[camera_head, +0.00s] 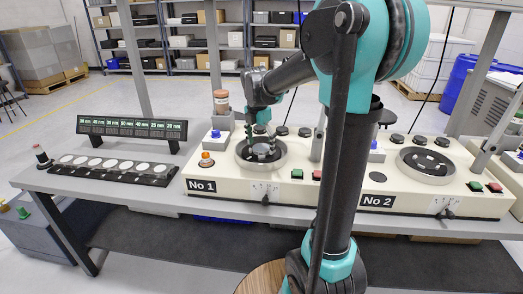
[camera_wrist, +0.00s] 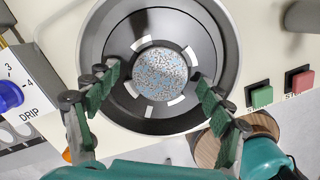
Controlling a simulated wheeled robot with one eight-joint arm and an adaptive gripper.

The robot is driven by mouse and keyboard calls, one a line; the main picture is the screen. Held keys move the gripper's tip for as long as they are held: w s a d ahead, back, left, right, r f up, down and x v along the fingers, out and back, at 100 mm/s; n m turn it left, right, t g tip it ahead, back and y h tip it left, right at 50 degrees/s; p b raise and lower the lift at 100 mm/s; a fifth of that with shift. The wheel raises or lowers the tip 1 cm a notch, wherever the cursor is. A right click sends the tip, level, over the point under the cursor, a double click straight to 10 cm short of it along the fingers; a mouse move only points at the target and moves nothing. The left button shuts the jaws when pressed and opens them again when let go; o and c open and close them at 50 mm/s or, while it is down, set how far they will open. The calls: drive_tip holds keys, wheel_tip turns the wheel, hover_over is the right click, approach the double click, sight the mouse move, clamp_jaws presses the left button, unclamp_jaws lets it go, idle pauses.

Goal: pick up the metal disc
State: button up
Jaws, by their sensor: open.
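A speckled grey metal disc (camera_wrist: 160,74) lies in the middle of a dark round plate inside the bowl (camera_wrist: 228,45) in the wrist view. White marks ring it on the plate. My gripper (camera_wrist: 157,82) is open, its green-padded fingers standing on the left and right of the disc and apart from it. In the head view my gripper (camera_head: 262,148) points down into the round bowl (camera_head: 243,160) of the station marked No 1. There the disc is mostly hidden by the gripper and cannot be made out clearly.
Green (camera_wrist: 261,97) and red (camera_wrist: 299,82) buttons sit right of the bowl. A blue knob (camera_wrist: 8,96) marked DRIP stands left. A rack (camera_head: 75,168) with several pale discs lies farther left. Station No 2 (camera_head: 400,203) has a similar bowl on the right.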

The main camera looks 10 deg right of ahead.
drive_tip(key=c, duration=1.2)
drive_tip(key=shift+o, duration=0.2)
drive_tip(key=shift+r, duration=0.15)
